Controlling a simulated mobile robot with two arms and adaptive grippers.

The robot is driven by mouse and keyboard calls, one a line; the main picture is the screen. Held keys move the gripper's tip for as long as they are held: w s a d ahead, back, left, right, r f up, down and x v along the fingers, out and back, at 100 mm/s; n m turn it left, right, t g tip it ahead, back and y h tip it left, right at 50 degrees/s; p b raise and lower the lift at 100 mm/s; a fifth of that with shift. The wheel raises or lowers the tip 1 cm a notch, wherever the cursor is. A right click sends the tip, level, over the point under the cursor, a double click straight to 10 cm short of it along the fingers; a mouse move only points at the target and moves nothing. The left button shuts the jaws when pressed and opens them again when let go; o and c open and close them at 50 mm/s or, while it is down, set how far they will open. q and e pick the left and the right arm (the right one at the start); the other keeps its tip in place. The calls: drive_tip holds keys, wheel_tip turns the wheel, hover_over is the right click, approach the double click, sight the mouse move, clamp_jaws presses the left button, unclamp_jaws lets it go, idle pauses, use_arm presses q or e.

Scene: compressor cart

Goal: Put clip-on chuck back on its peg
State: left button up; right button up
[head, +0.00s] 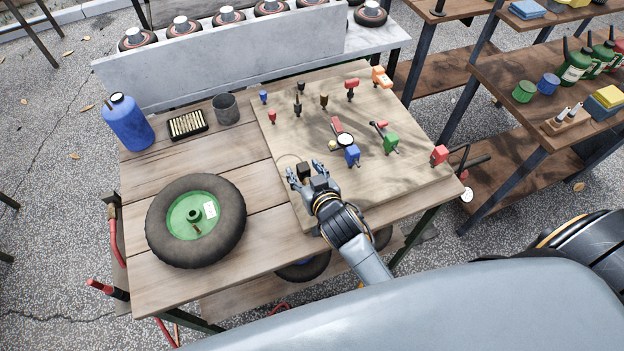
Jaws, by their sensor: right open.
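A wooden tool board (415,175) lies on the right half of the workbench, with several small fittings and tools on it. My right gripper (305,172) is over its front left part, fingers spread and pointing away from me. A small dark block (304,169) shows between the fingertips; I cannot tell whether it is the clip-on chuck or a peg mount, or whether the fingers touch it. A small brass-coloured piece (197,229) shows at the wheel's hub; I cannot tell what it is. My left gripper is not in view.
A wheel with a green hub (177,216) lies on the bench's left. A blue bottle (127,122), a black tray (187,125) and a grey cup (226,108) stand behind it. On the board are a round gauge (345,140), a blue tool (352,156) and a green tool (391,143).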

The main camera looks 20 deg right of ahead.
drive_tip(key=v, duration=1.1)
drive_tip(key=shift+s+r, duration=0.1)
drive_tip(key=shift+d, duration=0.1)
